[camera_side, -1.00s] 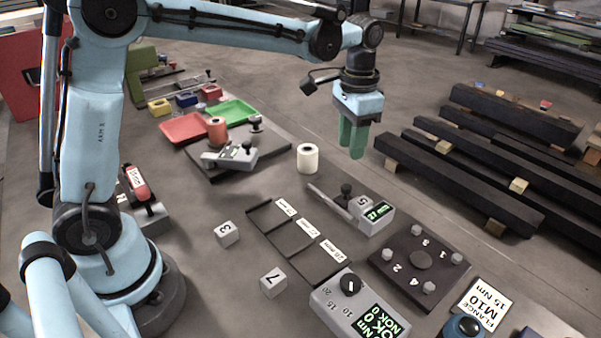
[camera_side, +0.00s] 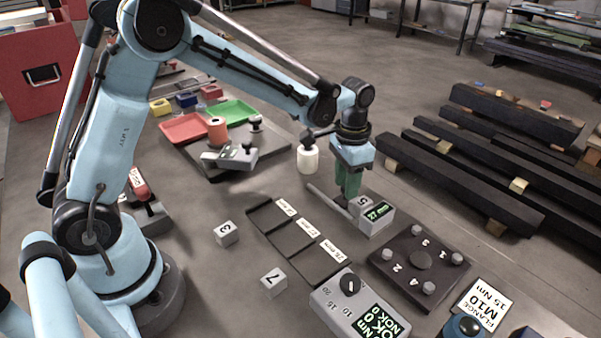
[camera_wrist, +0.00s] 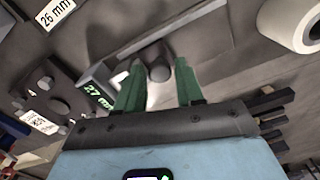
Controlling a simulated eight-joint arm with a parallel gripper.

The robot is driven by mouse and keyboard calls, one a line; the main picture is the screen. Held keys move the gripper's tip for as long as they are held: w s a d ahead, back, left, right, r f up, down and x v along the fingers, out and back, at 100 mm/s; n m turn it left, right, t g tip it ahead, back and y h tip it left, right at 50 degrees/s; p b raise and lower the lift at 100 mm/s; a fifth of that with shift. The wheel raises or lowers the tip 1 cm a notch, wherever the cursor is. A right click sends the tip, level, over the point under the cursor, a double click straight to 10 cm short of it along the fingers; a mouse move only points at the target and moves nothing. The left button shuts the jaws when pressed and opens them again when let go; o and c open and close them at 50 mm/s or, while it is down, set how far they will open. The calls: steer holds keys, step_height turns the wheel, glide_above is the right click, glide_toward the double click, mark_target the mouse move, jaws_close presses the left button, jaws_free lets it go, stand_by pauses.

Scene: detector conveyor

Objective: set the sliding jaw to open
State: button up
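The measuring gauge with a sliding jaw stands at the right of the work area, and its display (camera_side: 379,212) reads 27 mm. The display also shows in the wrist view (camera_wrist: 98,94). A grey block marked 5 (camera_side: 364,202) sits at the gauge beside the display. The gauge's long bar (camera_side: 325,196) runs out to the upper left. In the wrist view the jaw's dark round knob (camera_wrist: 159,71) stands between the two green fingers of my gripper (camera_wrist: 158,80). My gripper (camera_side: 348,192) is open, low over the gauge, with gaps at the knob. In the side view the fingers hide the knob.
A white roll (camera_side: 308,159) stands close behind my gripper. A dark plate with bolts (camera_side: 420,262) lies in front of the gauge, and a labelled sorting tray (camera_side: 298,240) lies to its left. Loose blocks 3 (camera_side: 227,233) and 7 (camera_side: 273,282) lie further left.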

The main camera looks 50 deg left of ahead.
mark_target(332, 192)
jaws_close()
steer(key=shift+a, duration=2.1)
jaws_free()
step_height(332, 192, up, 12)
